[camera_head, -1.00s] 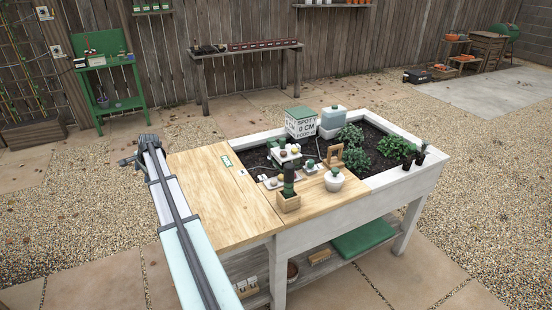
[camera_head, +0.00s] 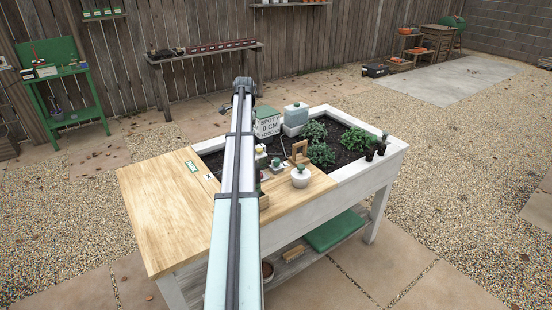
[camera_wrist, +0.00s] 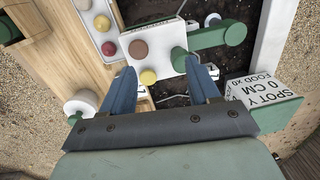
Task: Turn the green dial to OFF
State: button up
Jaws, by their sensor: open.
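In the wrist view my gripper (camera_wrist: 160,66) is open and empty, its two blue fingers apart. A white control box (camera_wrist: 157,45) lies beyond and between the fingertips. It carries a brown knob (camera_wrist: 138,49), a yellow knob (camera_wrist: 148,77) and a long green handle-like part (camera_wrist: 222,35) with a round green end near the right fingertip. In the head view a small green knob (camera_head: 277,161) sits on a low white base, right of my arm. I cannot tell which green part is the dial, and no OFF mark is readable. My arm hides part of the controls there.
A strip with red, yellow and pale knobs (camera_wrist: 102,23) lies beside the box. A white jar (camera_head: 300,178), a wooden frame (camera_head: 299,153), a SPOT box (camera_head: 267,127) and leafy plants (camera_head: 322,155) stand nearby.

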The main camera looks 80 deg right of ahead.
jog(key=m+y, duration=0.1)
send_near(276, 160)
jog(key=shift+g, duration=0.4)
jog(key=f, duration=0.9)
jog(key=shift+w+d, duration=0.1)
jog(key=shift+w, duration=0.15)
jog(key=shift+c, duration=0.2)
jog(key=c, duration=1)
